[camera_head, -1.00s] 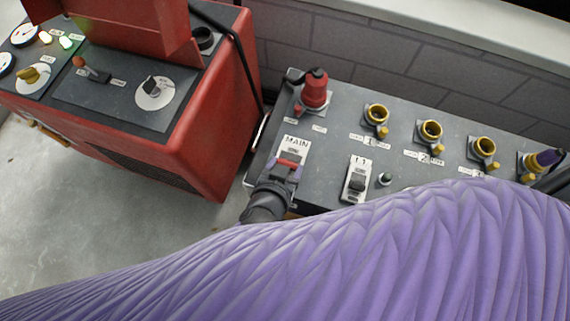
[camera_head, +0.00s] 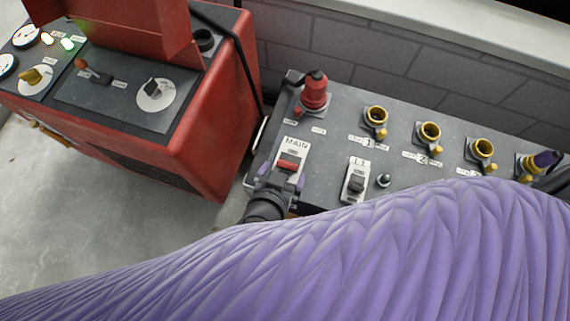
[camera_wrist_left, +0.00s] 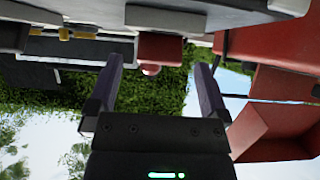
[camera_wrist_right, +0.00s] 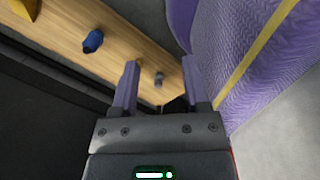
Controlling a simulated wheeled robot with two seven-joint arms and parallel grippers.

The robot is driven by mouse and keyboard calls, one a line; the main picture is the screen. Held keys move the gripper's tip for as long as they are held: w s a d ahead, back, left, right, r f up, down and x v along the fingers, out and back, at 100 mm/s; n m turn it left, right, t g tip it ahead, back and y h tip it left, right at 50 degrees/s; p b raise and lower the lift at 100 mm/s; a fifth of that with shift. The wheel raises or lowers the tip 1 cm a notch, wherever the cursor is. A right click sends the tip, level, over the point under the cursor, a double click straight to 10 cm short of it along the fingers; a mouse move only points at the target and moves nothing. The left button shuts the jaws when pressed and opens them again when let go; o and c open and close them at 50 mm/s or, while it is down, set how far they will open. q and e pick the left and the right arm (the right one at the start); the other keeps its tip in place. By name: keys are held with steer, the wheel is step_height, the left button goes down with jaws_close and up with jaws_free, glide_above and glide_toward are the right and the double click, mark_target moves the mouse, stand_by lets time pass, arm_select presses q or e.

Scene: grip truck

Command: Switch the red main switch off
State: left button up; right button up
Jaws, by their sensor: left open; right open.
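The red main switch (camera_head: 288,165) sits on a white plate marked MAIN, at the left end of the grey panel (camera_head: 332,140). My left gripper (camera_head: 283,184) is open at the near edge of that plate, its fingertips just short of the red lever, apart from it as far as I can tell. In the left wrist view my open left gripper (camera_wrist_left: 158,63) has a red part just beyond and between its fingertips. My right gripper (camera_wrist_right: 160,63) is open and empty in the right wrist view; in the head view it is hidden.
A red machine (camera_head: 215,120) with gauges and knobs stands at the left. An L1 switch (camera_head: 355,182), a red connector (camera_head: 314,90) and yellow sockets (camera_head: 376,117) share the panel. A wooden board (camera_wrist_right: 60,25) lies near my right gripper.

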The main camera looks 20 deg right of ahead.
arm_select(q)
steer(key=p+v, duration=0.2)
steer(key=v, duration=0.6)
steer(key=shift+p, duration=0.3)
arm_select(e)
steer(key=shift+w+a+r+t, duration=0.2)
steer(key=shift+a+r, duration=0.25)
steer(key=shift+r, duration=0.4)
steer(key=shift+w+a+r+t, duration=0.1)
steer(key=shift+w+a+r, duration=0.25)
steer(key=shift+r, duration=0.45)
